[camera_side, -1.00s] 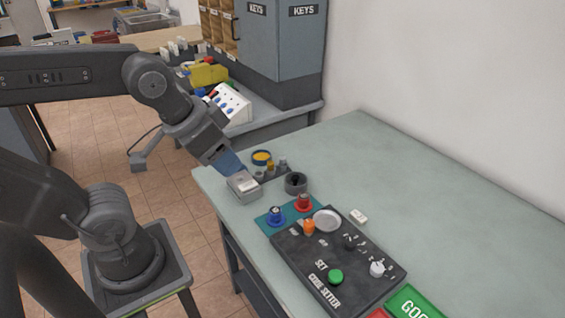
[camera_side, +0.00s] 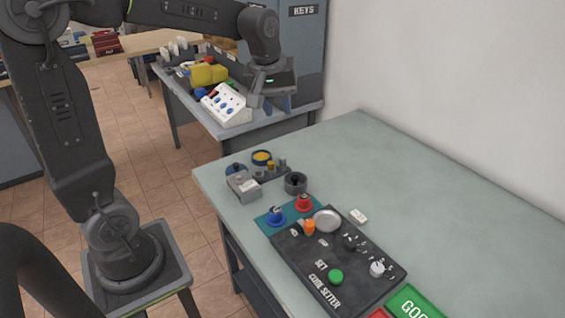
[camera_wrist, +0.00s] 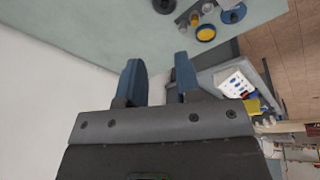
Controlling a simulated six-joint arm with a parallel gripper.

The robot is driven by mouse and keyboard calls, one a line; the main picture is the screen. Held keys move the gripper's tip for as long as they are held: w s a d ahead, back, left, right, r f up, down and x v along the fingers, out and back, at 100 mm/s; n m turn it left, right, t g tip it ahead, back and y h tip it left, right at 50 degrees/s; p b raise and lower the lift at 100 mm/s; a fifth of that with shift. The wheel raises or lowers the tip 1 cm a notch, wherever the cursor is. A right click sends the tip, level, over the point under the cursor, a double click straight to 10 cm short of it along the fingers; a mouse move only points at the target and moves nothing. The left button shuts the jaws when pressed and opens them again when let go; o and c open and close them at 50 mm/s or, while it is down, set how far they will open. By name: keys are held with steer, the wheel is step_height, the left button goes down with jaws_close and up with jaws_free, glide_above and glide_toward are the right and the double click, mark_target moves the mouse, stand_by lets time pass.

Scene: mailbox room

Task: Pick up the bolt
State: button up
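My gripper (camera_side: 270,104) is raised in front of the grey key cabinet, well above and behind the small parts on the green table. In the wrist view, my gripper (camera_wrist: 157,68) has its two blue fingers apart with nothing between them. I cannot pick out a bolt with certainty. A small holder with upright grey and yellow pieces (camera_side: 270,172) stands near the table's far left corner; its pieces are too small to identify. Part of this group also shows at the top of the wrist view.
A grey box (camera_side: 243,185), a dark ring-shaped cup (camera_side: 296,183), a yellow-topped round dish (camera_side: 262,157) and a blue round piece (camera_side: 236,169) stand close together. The black code setter panel (camera_side: 330,262) lies nearer. The table's right side is mostly clear.

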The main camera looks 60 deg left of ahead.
steer(key=w+a+f+n+g, duration=0.2)
steer(key=w+a+f+n, duration=0.45)
steer(key=w+a, duration=0.2)
steer(key=n, duration=0.4)
glide_toward(282, 158)
steer(key=shift+g+h, duration=0.3)
steer(key=shift+g, duration=0.1)
steer(key=f, duration=0.4)
steer(key=shift+w+a, duration=0.35)
steer(key=shift+w, duration=0.05)
steer(key=shift+w+f, duration=0.1)
steer(key=shift+f, duration=2.85)
steer(key=shift+c, duration=0.3)
steer(key=c, duration=0.5)
steer(key=shift+r, duration=0.15)
